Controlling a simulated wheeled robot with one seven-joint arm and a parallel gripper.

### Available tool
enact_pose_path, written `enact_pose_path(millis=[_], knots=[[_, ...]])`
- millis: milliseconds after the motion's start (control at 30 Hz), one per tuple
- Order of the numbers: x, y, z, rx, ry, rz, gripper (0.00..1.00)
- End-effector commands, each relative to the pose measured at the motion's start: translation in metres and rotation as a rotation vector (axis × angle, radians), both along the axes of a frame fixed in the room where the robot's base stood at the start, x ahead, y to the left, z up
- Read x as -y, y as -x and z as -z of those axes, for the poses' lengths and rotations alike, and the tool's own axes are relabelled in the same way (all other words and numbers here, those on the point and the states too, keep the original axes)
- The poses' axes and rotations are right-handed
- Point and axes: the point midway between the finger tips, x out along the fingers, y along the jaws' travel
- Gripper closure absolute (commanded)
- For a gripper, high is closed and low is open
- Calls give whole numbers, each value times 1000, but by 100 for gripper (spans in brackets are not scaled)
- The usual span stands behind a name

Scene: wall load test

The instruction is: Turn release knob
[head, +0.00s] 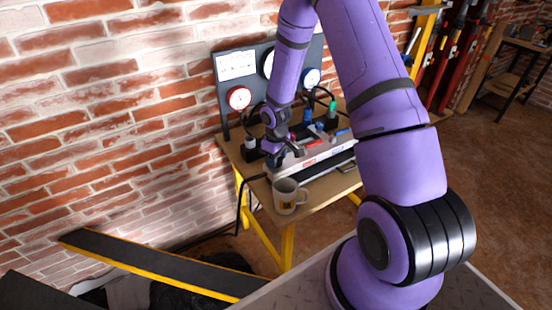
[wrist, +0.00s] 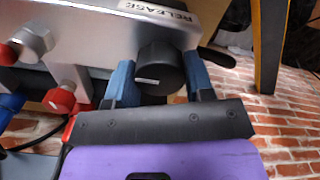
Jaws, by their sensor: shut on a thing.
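The release knob (wrist: 160,66) is black and round with a white line across its face. It sits on the silver unit (wrist: 82,28), under a label reading RELEASE (wrist: 158,10). In the wrist view my gripper (wrist: 160,80) has one blue finger on each side of the knob and is shut on it. In the head view my gripper (head: 270,153) is at the left end of the silver unit (head: 308,158) on the workbench. The knob is too small and covered there to make out.
Red and blue valve parts (wrist: 60,98) sit left of the knob. A mug (head: 286,196) stands at the bench's (head: 325,192) front corner, close to my gripper. A gauge panel (head: 238,72) stands behind, with hoses below it. A brick wall (head: 120,130) runs along the left.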

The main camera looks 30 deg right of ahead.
Motion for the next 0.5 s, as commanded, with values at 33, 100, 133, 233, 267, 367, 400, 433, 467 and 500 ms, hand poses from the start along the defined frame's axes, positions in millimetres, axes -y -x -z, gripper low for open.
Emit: enact_pose_path(millis=[33,100,133,233,267,367,400,433,467,500], knots=[[0,0,0,0,1,0,75],[0,0,0,0,1,0,75],[0,0,0,0,1,0,75],[0,0,0,0,1,0,31],[0,0,0,0,0,0,26],[0,0,0,0,0,1,26],[0,0,0,0,0,1,26],[0,0,0,0,0,1,26],[0,0,0,0,0,1,26],[0,0,0,0,0,1,26]])
